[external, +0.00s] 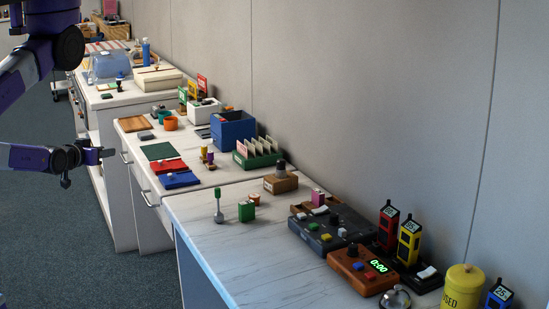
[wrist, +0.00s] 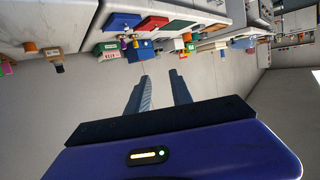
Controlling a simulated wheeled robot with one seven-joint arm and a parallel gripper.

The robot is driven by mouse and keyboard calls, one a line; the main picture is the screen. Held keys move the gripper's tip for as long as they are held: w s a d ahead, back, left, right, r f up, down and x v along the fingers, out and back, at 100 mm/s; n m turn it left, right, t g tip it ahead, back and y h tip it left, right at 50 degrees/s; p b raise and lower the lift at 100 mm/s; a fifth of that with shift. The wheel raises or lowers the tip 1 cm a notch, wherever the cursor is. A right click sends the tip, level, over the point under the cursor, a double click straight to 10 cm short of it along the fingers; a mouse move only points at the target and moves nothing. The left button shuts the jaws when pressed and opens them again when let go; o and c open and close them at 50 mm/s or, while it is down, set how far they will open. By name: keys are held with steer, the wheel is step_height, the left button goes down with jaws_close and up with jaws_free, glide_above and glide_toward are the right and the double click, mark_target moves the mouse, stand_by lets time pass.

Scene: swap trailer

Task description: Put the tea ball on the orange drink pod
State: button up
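My gripper (external: 107,154) is at the left in the external view, level and in front of the middle counter. In the wrist view my gripper's two fingers (wrist: 160,90) are apart with nothing between them. A small orange round cup-like thing (external: 171,123), perhaps the orange drink pod, stands at the back of the middle counter beside a green one. I cannot pick out the tea ball for certain. A small green-topped thing on a thin stem (external: 218,205) stands on the near counter, apart from my gripper. The wrist view is tilted and too small to tell either object.
A dark control panel (external: 331,228) and a wooden timer box (external: 362,270) crowd the near counter's wall side. The near counter's front left is mostly clear. A wall runs behind.

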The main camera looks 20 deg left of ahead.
steer(key=shift+o, duration=0.3)
steer(key=shift+f, duration=0.1)
steer(key=w+d+f+n+g+h+b, duration=0.1)
steer(key=w+f+n+g+h+b, duration=0.3)
steer(key=f+n, duration=1)
steer(key=n+g+h, duration=0.4)
steer(key=g+h, duration=0.1)
steer(key=h, duration=0.7)
glide_toward(218, 211)
steer(key=w+a, duration=0.5)
steer(key=shift+w, duration=0.25)
steer(key=d+g, duration=0.1)
steer(key=d, duration=0.1)
steer(key=s+d+g+h, duration=0.1)
steer(key=d, duration=0.1)
steer(key=s+d+n+g, duration=0.1)
steer(key=d, duration=0.1)
steer(key=shift+s+d+r+g+h+p, duration=0.2)
steer(key=shift+s+r+g+h+p, duration=0.1)
steer(key=shift+r+h+p, duration=0.1)
steer(key=shift+d, duration=1.15)
steer(key=d, duration=0.5)
steer(key=shift+w+d+r+p, duration=0.35)
steer(key=shift+d+p, duration=0.05)
